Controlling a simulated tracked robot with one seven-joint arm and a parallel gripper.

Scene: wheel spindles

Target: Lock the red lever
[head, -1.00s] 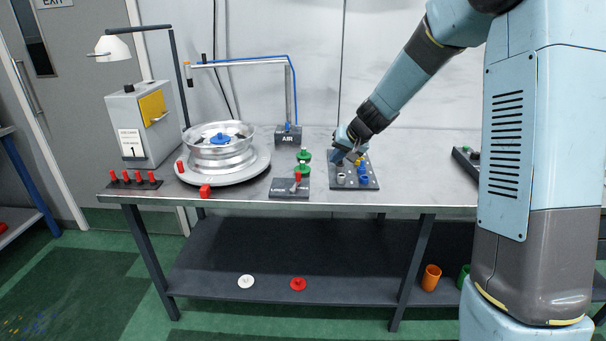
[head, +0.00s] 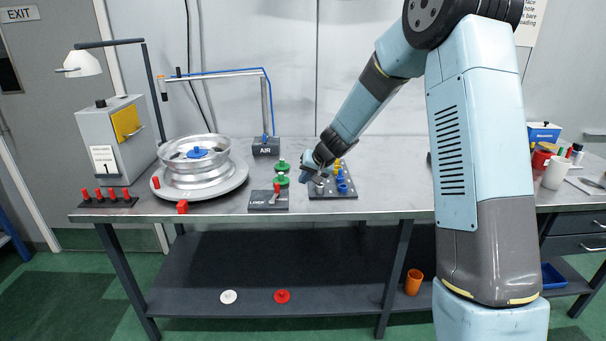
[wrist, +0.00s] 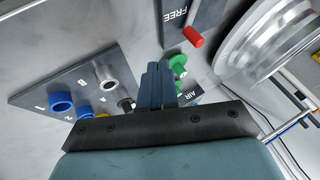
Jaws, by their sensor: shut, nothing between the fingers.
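The red lever (head: 277,188) stands on a small dark plate (head: 258,200) at the table's front, marked LOCK at its left in the head view. In the wrist view the lever's red tip (wrist: 194,37) shows beside the word FREE on that plate (wrist: 176,20). My gripper (head: 307,176) hangs above the left edge of the peg board, right of the lever and apart from it. In the wrist view its blue-grey fingers (wrist: 157,84) are together and empty, pointing toward the space between the board and the lever plate.
The peg board (head: 335,194) with blue, yellow and pale rings lies right of the lever. Green knobbed discs (head: 282,180) stand just behind the lever. A silver wheel (head: 195,165) on a round base is to the left. A red block (head: 182,207) sits near the front edge.

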